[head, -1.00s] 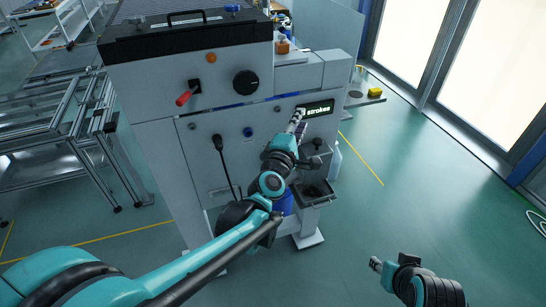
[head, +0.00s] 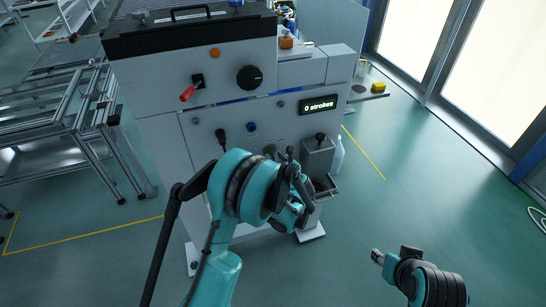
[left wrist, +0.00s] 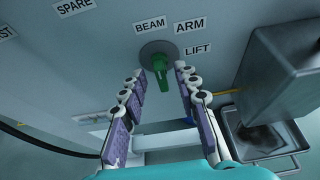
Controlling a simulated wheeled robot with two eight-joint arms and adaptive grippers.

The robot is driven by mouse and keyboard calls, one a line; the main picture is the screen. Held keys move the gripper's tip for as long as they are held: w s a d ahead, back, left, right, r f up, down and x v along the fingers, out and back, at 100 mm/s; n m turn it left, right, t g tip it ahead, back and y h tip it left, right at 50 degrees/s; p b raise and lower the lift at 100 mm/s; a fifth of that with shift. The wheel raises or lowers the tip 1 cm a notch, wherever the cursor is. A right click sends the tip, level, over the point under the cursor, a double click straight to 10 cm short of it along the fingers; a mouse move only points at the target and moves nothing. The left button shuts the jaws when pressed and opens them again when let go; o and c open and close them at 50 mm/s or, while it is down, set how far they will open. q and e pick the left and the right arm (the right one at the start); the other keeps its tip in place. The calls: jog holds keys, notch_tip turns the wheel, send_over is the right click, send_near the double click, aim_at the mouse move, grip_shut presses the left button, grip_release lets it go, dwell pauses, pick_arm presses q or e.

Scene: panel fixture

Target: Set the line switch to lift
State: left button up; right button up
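The line switch (left wrist: 182,74) is a green handle on a round grey base in the left wrist view. White labels BEAM (left wrist: 150,25), ARM (left wrist: 190,25) and LIFT (left wrist: 197,49) surround it above and to the right. I cannot tell exactly which label the handle points at. My left gripper (left wrist: 160,73) is open, with one purple-padded finger on each side below the switch. The handle lies in the gap near the fingertips, and no grip on it shows. In the head view my left wrist hides most of this gripper. My right gripper (head: 377,258) is low at the right, away from the panel.
A grey box (left wrist: 285,60) juts out right of the switch, with a dark tray (left wrist: 260,135) below it. The panel also has a red lever (head: 188,94), a black knob (head: 249,78), a black-knobbed lever (head: 221,134) and a display reading "0 strokes" (head: 318,105). Open floor lies right.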

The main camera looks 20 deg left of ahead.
pick_arm(q)
jog(key=shift+b+x, duration=0.3)
jog(key=shift+x, duration=1.2)
jog(key=shift+r, duration=0.1)
grip_shut()
